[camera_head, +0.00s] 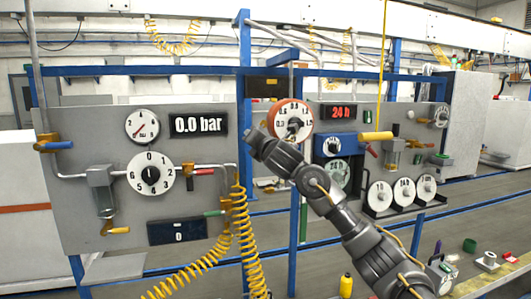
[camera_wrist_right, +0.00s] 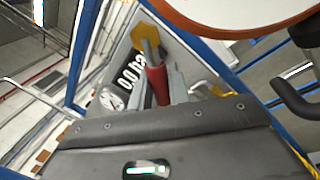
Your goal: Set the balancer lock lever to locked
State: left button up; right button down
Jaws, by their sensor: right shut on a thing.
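The balancer is a round orange-rimmed housing with a white dial (camera_head: 291,110) in the head view. The edge of its orange rim (camera_wrist_right: 235,30) crosses the top of the right wrist view. A lever with a red grip (camera_wrist_right: 157,84) and a yellow end piece (camera_wrist_right: 144,34) shows there. I take it for the lock lever; its locked or unlocked position cannot be told. My right gripper (camera_wrist_right: 162,88) is shut on the red grip. In the head view my right gripper (camera_head: 252,138) is just left of the balancer and hides the lever. My left gripper is out of view.
A grey panel (camera_head: 85,135) on the left carries gauges, valves and a 0.0 bar display (camera_head: 198,124). A blue post (camera_head: 245,70) stands close behind my right gripper. More dials and valves are on the right panel.

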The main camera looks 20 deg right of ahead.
jog(key=m+b, duration=0.1)
jog(key=a+m+b, duration=0.1)
jog(key=m, duration=0.1)
jog(key=shift+r+h, duration=0.35)
jog(key=shift+h, duration=0.05)
jog(key=m, duration=0.1)
jog(key=m+b, duration=0.1)
jog(key=r+m, duration=0.1)
jog(key=shift+a+t+h+b, duration=0.25)
jog(key=shift+t+h+b, duration=0.05)
jog(key=shift+t+b, duration=0.1)
jog(key=m, duration=0.1)
jog(key=r+m+b, duration=0.1)
jog(key=m, duration=0.1)
jog(key=shift+w+a+h, duration=0.1)
jog(key=shift+a+h, duration=0.05)
jog(key=shift+h, duration=0.25)
jog(key=shift+r+m+h+b, duration=0.25)
jog(key=shift+r+m, duration=0.05)
jog(key=shift+m, duration=0.45)
jog(key=shift+r+m+h+b, duration=0.25)
jog(key=shift+r+m, duration=0.05)
jog(key=shift+m, duration=0.45)
jog(key=shift+r, duration=0.1)
jog(key=c, duration=1.6)
grip_release()
jog(key=shift+c, duration=0.2)
